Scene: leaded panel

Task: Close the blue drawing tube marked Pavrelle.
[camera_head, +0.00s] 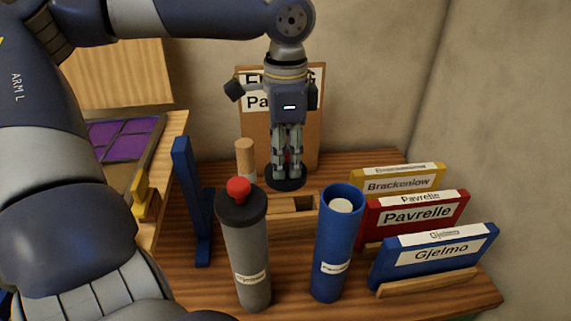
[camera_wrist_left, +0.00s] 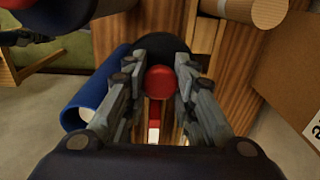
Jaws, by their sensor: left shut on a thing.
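The blue drawing tube (camera_head: 325,262) stands upright at the front of the table, its top open with a pale rolled sheet (camera_head: 341,206) inside. Its small label is hard to read. It also shows at the left in the left wrist view (camera_wrist_left: 97,92). My left gripper (camera_head: 286,172) points down behind and left of the blue tube's mouth. It is shut on the red knob (camera_wrist_left: 160,80) of a dark cap (camera_head: 286,184), held clear of the tube. The cap's underside is hidden. My right gripper is out of view.
A grey tube (camera_head: 248,255) with a dark cap and red knob stands left of the blue tube. Blue, red and yellow labelled boxes (camera_head: 435,250) stand right. A wooden block (camera_head: 290,222), a clipboard (camera_head: 252,120) and a blue upright (camera_head: 190,195) stand behind and left.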

